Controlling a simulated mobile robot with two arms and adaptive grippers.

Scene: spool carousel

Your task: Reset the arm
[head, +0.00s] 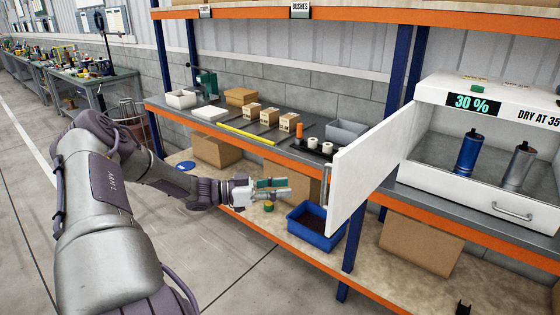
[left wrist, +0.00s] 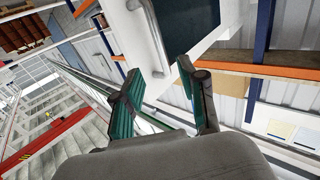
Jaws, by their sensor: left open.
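My left arm reaches in from the left in the head view. My left gripper (head: 272,189) is open and empty, in front of the shelf rack and to the left of the open white cabinet door (head: 365,160). In the left wrist view its two green-padded fingers (left wrist: 168,98) stand apart with nothing between them. The white door with its handle (left wrist: 158,22) shows just beyond the fingers. My right arm and gripper are not in view.
The drying cabinet (head: 487,202) holds a blue bottle (head: 466,152) and a grey bottle (head: 517,165). A blue bin (head: 312,241) sits on the lower shelf near the gripper. Small boxes (head: 270,115) stand on the upper shelf. The floor (head: 250,270) in front is clear.

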